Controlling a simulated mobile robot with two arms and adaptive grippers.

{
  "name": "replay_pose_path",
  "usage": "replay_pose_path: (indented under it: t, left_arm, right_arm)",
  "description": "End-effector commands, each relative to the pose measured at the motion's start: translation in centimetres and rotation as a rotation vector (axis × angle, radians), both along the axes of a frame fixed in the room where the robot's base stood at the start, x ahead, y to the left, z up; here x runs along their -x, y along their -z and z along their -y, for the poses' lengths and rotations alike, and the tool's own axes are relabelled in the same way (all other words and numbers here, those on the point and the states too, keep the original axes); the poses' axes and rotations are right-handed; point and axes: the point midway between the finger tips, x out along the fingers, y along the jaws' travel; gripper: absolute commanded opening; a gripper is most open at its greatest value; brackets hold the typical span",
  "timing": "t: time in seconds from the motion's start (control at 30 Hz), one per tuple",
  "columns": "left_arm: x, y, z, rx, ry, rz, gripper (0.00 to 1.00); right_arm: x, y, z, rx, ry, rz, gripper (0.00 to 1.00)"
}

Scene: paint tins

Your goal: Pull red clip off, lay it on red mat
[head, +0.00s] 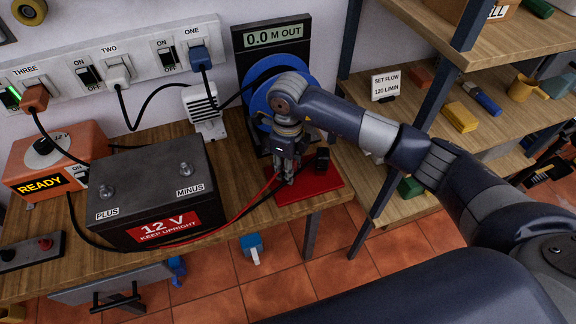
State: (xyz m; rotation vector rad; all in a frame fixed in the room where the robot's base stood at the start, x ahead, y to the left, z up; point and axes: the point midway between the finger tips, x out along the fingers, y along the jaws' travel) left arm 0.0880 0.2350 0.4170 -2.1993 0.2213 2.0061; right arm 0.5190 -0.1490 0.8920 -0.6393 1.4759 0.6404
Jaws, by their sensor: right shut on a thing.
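My right gripper (288,178) points down just above the red mat (318,185) at the table's right end. It is shut, and a red cable (250,205) runs up to its fingers. The red clip is mostly hidden by the fingers, and I cannot tell whether it touches the mat. The black 12 V battery (150,185) stands to the left; its plus post (104,191) and minus post (186,169) are both bare. My left gripper is out of view.
A small black object (322,159) stands on the mat, right of my gripper. A black cable runs beside the red one. The orange charger (58,160) reads READY. A blue hose reel (275,85) stands behind; shelves (465,150) are on the right.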

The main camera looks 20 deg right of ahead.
Motion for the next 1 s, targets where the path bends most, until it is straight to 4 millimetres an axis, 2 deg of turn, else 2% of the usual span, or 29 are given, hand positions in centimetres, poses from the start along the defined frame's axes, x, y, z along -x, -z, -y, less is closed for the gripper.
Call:
replay_pose_path:
  t: [0.07,0.1,0.17,0.57,0.67,1.0]
  left_arm:
    - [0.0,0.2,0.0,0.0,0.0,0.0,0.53]
    - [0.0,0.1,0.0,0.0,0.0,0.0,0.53]
    - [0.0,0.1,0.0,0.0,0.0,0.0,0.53]
    - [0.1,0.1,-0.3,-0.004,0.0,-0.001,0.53]
    - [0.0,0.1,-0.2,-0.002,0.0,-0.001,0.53]
    - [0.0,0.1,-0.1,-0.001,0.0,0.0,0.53]
  right_arm:
    - [0.0,0.2,0.0,0.0,0.0,0.0,0.0]
    - [0.0,0.1,0.0,0.0,0.0,0.0,0.37]
    - [0.0,0.1,0.0,0.0,0.0,0.0,0.5]
    - [0.0,-0.2,0.0,0.0,0.0,0.001,0.51]
    - [-0.1,-1.4,0.0,-0.001,0.0,0.004,0.51]
    - [-0.1,-8.4,0.0,-0.001,0.0,0.005,0.51]
